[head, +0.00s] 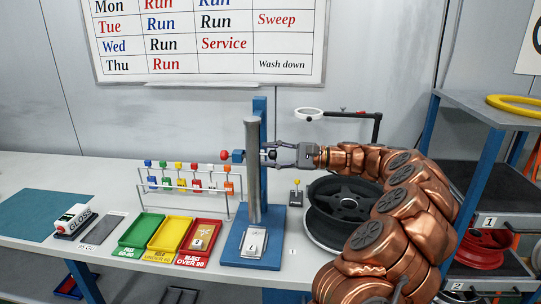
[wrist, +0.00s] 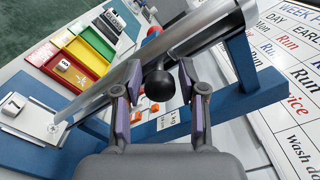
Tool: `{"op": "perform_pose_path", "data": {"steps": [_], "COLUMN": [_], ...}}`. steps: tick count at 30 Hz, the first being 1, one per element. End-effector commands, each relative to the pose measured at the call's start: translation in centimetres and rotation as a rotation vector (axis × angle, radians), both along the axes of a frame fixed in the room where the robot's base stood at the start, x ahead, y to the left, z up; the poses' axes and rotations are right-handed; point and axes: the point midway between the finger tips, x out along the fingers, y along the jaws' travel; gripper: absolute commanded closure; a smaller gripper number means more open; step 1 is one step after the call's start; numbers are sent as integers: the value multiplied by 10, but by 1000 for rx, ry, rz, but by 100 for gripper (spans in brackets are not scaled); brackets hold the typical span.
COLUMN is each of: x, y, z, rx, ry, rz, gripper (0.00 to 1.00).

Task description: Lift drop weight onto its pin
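The drop tester is a blue stand (head: 263,140) with an upright grey tube (head: 252,180) in front of its post. A black ball knob (wrist: 158,86) sticks out of the tube's side, probably the drop weight's handle; the weight itself is hidden in the tube. A red ball (head: 225,155) on the left side of the tube, also in the wrist view (wrist: 153,31), may be the pin's knob. My gripper (head: 272,155) is level with it on the right. In the wrist view my gripper (wrist: 159,82) is open, its purple pads either side of the black knob with gaps.
A panel with a number card (head: 253,243) lies on the stand's base. Green (head: 141,232), yellow (head: 170,233) and red (head: 200,238) trays sit left, before a rack of coloured blocks (head: 190,180). A black wheel (head: 343,203) and a ring magnifier (head: 309,113) are right.

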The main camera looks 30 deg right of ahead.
Motion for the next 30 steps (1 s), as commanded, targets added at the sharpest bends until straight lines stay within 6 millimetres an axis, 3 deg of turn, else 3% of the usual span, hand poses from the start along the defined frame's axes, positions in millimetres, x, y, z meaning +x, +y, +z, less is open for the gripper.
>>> {"op": "perform_pose_path", "data": {"steps": [11, 23, 30], "x": [0, 0, 0], "y": [0, 0, -1], "z": [0, 2, 25], "rx": [0, 1, 1], "ry": [0, -1, -2], "rz": [0, -1, -2], "gripper": [100, 100, 100]}}
